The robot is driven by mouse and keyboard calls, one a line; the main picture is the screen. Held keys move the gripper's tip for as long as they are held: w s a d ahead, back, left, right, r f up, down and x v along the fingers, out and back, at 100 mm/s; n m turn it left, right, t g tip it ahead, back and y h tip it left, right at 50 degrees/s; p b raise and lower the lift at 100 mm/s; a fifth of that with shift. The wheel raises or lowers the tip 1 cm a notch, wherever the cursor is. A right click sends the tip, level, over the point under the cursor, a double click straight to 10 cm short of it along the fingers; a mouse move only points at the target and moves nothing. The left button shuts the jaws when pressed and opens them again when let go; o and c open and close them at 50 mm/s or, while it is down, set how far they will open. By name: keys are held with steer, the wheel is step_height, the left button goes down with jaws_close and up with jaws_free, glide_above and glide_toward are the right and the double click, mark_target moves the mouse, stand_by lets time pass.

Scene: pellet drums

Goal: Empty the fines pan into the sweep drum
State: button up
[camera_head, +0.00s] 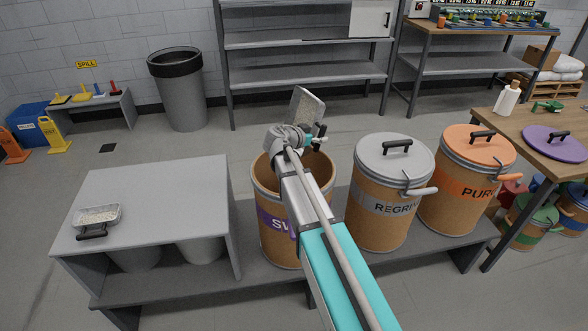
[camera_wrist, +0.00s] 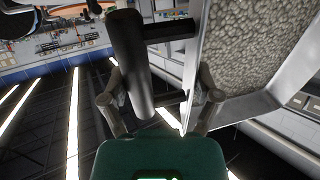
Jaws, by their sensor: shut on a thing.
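The sweep drum (camera_head: 267,217) is a brown, lidless drum with a purple label that partly reads "SW"; my arm hides part of its opening and front. My gripper (camera_head: 312,137) is above the drum's far rim, shut on a metal pan (camera_head: 307,107) with a black handle (camera_head: 321,133). The pan is steeply tilted. In the wrist view, the pan's metal wall (camera_wrist: 243,108) and black handle (camera_wrist: 127,60) are close to my gripper (camera_wrist: 160,108), and grey-beige pellets show inside. No falling pellets can be seen. I cannot tell which pan holds the fines.
A second pan (camera_head: 112,222) with pale pellets rests on the grey bench (camera_head: 165,190) at left. Right of the sweep drum stand lidded drums, a grey-lidded regrind drum (camera_head: 378,215) and an orange-lidded drum (camera_head: 460,200). A grey bin (camera_head: 183,100) and shelves (camera_head: 300,75) stand behind.

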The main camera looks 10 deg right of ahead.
steer(key=shift+s+a+r+t+h+b, duration=0.15)
steer(key=shift+a+h+b, duration=0.15)
steer(key=shift+a, duration=0.2)
steer(key=shift+s+a+t+h+b, duration=0.2)
steer(key=shift+a+b, duration=0.2)
steer(key=shift+a, duration=0.15)
steer(key=shift+s+a+r+t+h+b, duration=0.1)
steer(key=shift+a+t+h+b, duration=0.1)
steer(key=shift+a+b, duration=0.25)
steer(key=shift+s+a+r+n+t+h+b, duration=0.15)
steer(key=shift+a+n+t+h+b, duration=0.1)
steer(key=shift+a+h+b, duration=0.3)
steer(key=shift+s+a+r+n+t+h+b, duration=0.1)
steer(key=shift+s+a+n+t+h+b, duration=0.1)
steer(key=shift+a+h+b, duration=0.4)
stand_by(0.4)
steer(key=w+d+f+m+g+y+p, duration=0.1)
steer(key=d+g+y+p, duration=0.1)
steer(key=d+y+p, duration=0.2)
steer(key=shift+p+x, duration=0.55)
steer(key=shift+x, duration=0.4)
steer(key=shift+d+r+y+p, duration=0.1)
steer(key=shift+d+y+p, duration=0.15)
steer(key=shift+d+p, duration=0.1)
